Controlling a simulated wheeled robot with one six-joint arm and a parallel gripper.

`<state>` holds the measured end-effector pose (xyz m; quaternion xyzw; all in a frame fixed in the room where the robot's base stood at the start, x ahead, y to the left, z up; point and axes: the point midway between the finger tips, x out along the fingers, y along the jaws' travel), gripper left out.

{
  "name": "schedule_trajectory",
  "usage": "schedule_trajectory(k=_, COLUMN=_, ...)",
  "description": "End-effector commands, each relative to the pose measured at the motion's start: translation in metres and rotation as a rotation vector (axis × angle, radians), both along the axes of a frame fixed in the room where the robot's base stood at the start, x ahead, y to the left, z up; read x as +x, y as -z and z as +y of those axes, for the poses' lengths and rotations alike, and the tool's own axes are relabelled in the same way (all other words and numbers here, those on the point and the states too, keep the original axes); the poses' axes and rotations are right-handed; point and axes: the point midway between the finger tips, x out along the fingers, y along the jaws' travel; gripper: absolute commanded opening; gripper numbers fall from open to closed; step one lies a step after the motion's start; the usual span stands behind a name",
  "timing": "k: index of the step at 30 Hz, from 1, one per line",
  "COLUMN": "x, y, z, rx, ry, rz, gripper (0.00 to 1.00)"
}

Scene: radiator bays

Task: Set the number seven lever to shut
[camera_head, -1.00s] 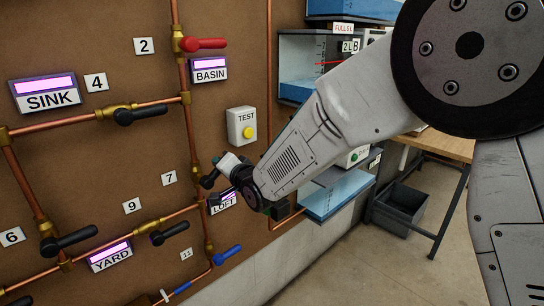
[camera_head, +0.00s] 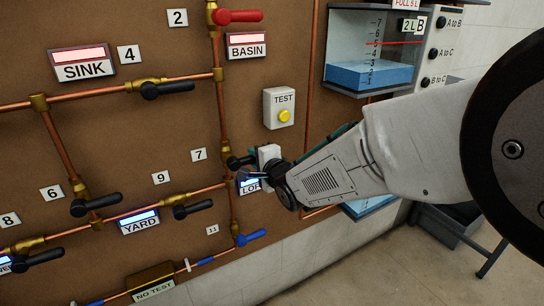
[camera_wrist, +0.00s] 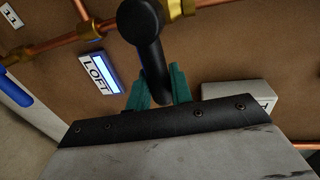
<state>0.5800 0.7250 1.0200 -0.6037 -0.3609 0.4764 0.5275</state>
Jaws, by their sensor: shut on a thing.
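The number seven lever (camera_head: 240,161) is a black handle on a brass valve in the vertical copper pipe, right of the 7 tag (camera_head: 199,154). It sticks out to the right, across the pipe. My gripper (camera_head: 257,164) is at its outer end, and the gripper partly hides the handle in the head view. In the wrist view the black handle (camera_wrist: 149,50) runs down between the two teal fingers of my gripper (camera_wrist: 159,88). The fingers are shut on the handle near its end.
The LOFT display (camera_head: 248,187) sits just below my gripper and is partly covered. The TEST box (camera_head: 279,108) with a yellow button is above it. A blue lever (camera_head: 251,237) is below. A shelf-like water tank (camera_head: 372,75) stands to the right.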

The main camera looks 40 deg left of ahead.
Motion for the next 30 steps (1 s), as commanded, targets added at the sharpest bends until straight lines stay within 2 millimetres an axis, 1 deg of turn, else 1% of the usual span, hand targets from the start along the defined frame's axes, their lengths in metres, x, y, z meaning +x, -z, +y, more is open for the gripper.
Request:
schedule_trajectory(k=3, x=-0.004, y=0.003, z=0.002, rx=-0.003, ry=-0.005, rz=0.007, gripper=0.00)
schedule_trajectory(k=11, x=-0.003, y=0.003, z=0.001, rx=-0.003, ry=-0.004, rz=0.007, gripper=0.00)
schedule_trajectory(k=12, x=-0.003, y=0.003, z=0.001, rx=-0.003, ry=-0.004, rz=0.007, gripper=0.24)
schedule_trajectory(k=14, x=-0.003, y=0.003, z=0.001, rx=-0.003, ry=-0.004, rz=0.007, gripper=0.41)
schedule_trajectory(k=23, x=-0.001, y=0.001, z=-0.001, rx=0.000, ry=0.000, rz=0.005, gripper=0.41)
schedule_trajectory(k=26, x=-0.003, y=-0.001, z=-0.009, rx=0.000, ry=0.000, rz=0.005, gripper=0.41)
schedule_trajectory(k=30, x=-0.010, y=-0.006, z=-0.031, rx=0.000, ry=0.000, rz=0.005, gripper=0.41)
